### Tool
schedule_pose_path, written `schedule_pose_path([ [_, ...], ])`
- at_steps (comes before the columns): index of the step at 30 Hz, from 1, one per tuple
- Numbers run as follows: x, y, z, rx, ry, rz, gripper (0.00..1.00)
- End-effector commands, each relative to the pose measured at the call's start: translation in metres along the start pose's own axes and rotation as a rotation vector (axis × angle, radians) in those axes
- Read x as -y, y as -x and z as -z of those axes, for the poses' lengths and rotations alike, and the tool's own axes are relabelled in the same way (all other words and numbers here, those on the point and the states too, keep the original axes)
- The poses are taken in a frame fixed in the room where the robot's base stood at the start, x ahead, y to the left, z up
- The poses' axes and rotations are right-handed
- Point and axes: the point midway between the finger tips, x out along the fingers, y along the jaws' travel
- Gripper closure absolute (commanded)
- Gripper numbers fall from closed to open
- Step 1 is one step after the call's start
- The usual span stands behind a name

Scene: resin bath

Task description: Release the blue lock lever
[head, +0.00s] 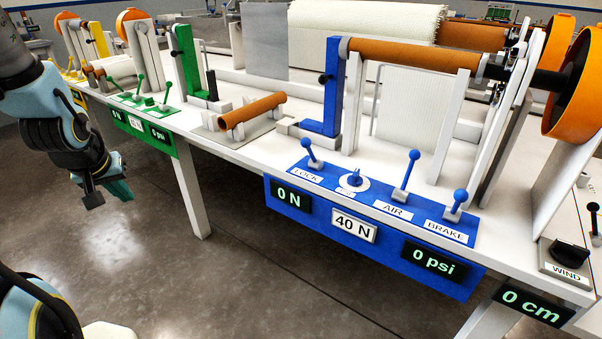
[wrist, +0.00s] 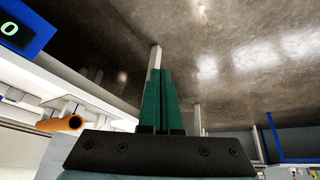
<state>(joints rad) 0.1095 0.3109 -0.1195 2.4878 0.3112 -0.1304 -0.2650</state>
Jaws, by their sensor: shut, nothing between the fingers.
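The blue lock lever (head: 308,148) stands at the left end of the blue control panel, just above the LOCK label (head: 305,174). Its ball knob leans slightly to the left of its base. My gripper (head: 122,190) hangs at the left of the head view, in front of the table and below its top, well to the left of the lever. In the wrist view its two teal fingers (wrist: 159,98) are together with nothing between them. The lever does not show in the wrist view.
A blue dial (head: 353,182), the AIR lever (head: 408,170) and the BRAKE lever (head: 456,202) share the panel. Its displays read 0 N and 0 psi, beside a 40 N plate. Green levers (head: 141,85) stand farther left. The floor before the table (head: 240,270) is clear.

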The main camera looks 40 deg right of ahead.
Motion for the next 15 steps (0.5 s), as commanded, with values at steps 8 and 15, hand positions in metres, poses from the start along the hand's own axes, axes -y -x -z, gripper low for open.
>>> schedule_pose_path([
  [8,-0.111,-0.108,0.008,-0.216,-0.022,-0.398,1.0],
  [15,-0.218,-0.136,-0.016,-0.302,0.1,-0.891,1.0],
])
